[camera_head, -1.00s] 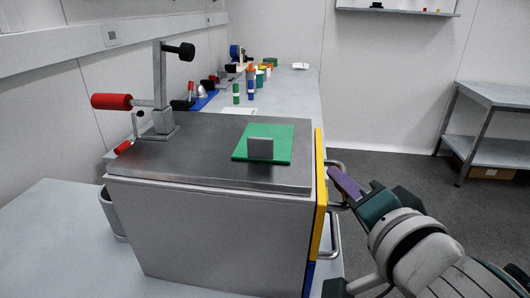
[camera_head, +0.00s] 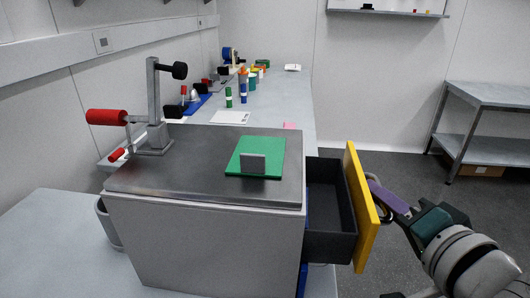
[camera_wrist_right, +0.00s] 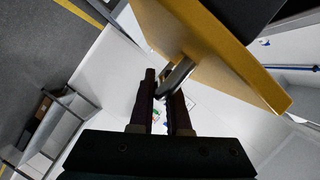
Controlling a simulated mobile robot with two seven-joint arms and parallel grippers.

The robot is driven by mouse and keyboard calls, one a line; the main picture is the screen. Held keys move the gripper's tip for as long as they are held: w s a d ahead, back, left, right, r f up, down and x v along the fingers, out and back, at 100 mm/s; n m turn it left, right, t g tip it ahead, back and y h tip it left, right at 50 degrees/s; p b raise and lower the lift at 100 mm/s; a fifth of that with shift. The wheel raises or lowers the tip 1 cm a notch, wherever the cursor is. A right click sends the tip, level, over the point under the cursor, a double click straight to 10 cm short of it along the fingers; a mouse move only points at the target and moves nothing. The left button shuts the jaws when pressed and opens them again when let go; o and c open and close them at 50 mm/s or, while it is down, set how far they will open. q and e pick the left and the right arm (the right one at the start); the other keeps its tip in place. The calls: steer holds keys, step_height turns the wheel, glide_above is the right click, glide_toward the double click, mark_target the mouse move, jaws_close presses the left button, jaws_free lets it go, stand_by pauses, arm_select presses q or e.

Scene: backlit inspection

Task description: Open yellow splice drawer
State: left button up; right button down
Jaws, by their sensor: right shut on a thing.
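The yellow splice drawer (camera_head: 360,208) stands pulled out from the right side of the grey cabinet (camera_head: 205,245). Its dark tray (camera_head: 328,198) shows between the cabinet and the yellow front, and the part of it I can see looks empty. My right gripper (camera_head: 380,192) is at the outer face of the yellow front, partly hidden behind it. In the right wrist view, the fingers of my right gripper (camera_wrist_right: 163,100) are shut on the drawer's metal handle (camera_wrist_right: 176,76), just off the yellow front (camera_wrist_right: 215,50). My left gripper is not in view.
On the cabinet top stand a toggle clamp with a red handle (camera_head: 106,117) and a green plate (camera_head: 256,157) bearing a grey block. Bottles and small tools stand farther back on the bench (camera_head: 290,95). Floor to the right is open up to a shelf (camera_head: 490,97).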

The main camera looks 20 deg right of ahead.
steer(key=s+d+p, duration=0.1)
steer(key=s+d, duration=0.3)
steer(key=d, duration=0.3)
steer(key=shift+s, duration=0.2)
steer(key=shift+d, duration=0.1)
steer(key=c, duration=1.2)
jaws_free()
steer(key=shift+o, duration=0.2)
steer(key=shift+w, duration=0.1)
steer(key=v, duration=1)
steer(key=shift+p, duration=0.45)
